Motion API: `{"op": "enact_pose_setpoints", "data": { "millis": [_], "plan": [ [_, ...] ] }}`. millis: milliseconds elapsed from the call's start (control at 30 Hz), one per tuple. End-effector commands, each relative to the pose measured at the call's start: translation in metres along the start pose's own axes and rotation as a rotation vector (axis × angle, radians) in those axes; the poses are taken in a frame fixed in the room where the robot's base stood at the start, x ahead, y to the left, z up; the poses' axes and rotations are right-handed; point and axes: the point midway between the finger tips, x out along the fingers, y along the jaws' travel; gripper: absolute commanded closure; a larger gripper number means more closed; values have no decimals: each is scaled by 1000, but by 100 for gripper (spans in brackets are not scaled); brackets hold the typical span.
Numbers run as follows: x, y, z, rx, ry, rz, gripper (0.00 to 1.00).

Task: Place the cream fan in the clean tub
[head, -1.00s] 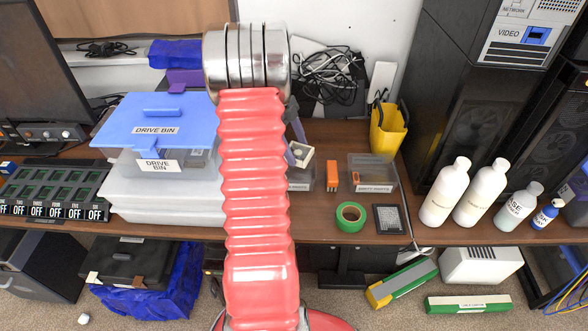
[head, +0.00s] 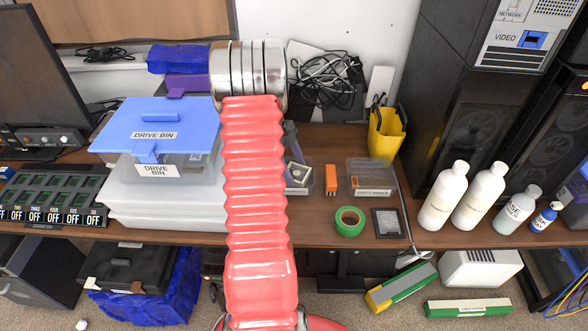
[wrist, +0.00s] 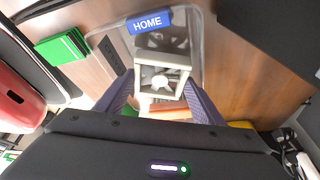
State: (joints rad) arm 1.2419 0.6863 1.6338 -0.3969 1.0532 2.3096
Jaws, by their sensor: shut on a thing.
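The cream fan (wrist: 162,80) is a small square frame with a round hub, held between the two purple fingers of my gripper (wrist: 161,94) in the wrist view. In the head view the fan (head: 297,173) shows just right of my red arm, at a clear tub (head: 303,189) that my arm partly hides. In the wrist view the fan is over a clear tub (wrist: 197,45). I cannot tell whether it touches the tub floor.
A second clear tub (head: 372,191) with a white label stands to the right, past an orange block (head: 331,179). Green tape (head: 349,221) and a dark mesh panel (head: 388,222) lie in front. A yellow holder (head: 387,133) stands behind. The drive bin (head: 168,168) is left.

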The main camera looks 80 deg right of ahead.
Motion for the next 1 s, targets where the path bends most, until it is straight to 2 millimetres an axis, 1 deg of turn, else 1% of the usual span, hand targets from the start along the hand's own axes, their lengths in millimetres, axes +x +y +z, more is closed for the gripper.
{"op": "enact_pose_setpoints", "data": {
  "millis": [233,900,933,1000],
  "plan": [
    [0,0,0,0,0,-1,74],
    [11,0,5,0,0,-2,74],
    [11,0,5,0,0,-1,36],
    [11,0,5,0,0,-1,31]
  ]
}}
